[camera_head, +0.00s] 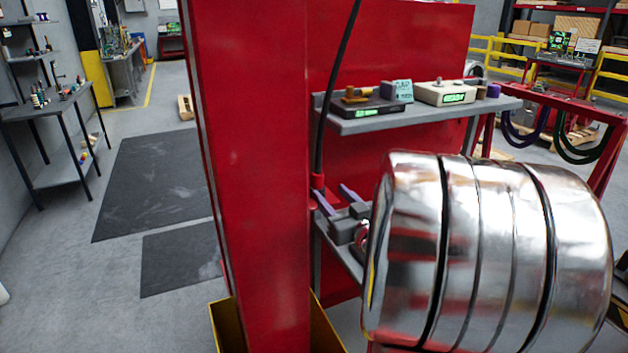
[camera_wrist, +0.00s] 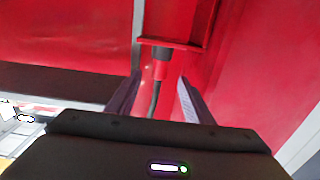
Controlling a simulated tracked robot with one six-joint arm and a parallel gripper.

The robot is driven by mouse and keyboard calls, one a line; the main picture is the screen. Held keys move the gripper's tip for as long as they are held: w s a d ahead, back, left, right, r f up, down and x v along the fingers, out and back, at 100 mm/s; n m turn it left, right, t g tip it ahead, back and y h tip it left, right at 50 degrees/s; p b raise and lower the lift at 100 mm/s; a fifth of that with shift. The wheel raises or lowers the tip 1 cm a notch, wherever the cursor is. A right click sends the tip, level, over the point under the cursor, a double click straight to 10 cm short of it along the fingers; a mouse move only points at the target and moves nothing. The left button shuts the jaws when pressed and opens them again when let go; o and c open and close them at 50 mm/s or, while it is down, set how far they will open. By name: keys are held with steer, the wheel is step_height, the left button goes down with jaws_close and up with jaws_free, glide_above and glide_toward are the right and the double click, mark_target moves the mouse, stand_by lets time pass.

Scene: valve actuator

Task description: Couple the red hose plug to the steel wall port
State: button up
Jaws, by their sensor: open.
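The red hose plug (camera_head: 318,181) shows in the head view at the lower end of a black hose (camera_head: 335,85), beside the red column. My gripper (camera_head: 333,194) is open just right of and below the plug, its two purple-grey fingers pointing toward it. In the wrist view my gripper (camera_wrist: 155,96) is open, and the hose (camera_wrist: 154,98) shows between and beyond the fingers. The hose meets a dark collar (camera_wrist: 161,53) at a red bracket (camera_wrist: 172,43). The fingers appear apart from the hose. I cannot make out the steel wall port in either view.
A red column (camera_head: 250,170) stands left of my gripper, with a red panel behind. A grey shelf (camera_head: 425,116) with several devices sits above my gripper. A yellow bin (camera_head: 226,325) is at the column's foot. My chrome arm link hides the lower right.

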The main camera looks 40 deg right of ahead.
mark_target(320, 183)
steer(key=shift+w, duration=0.3)
steer(key=shift+x, duration=2.6)
steer(key=shift+d+f, duration=0.1)
jaws_close()
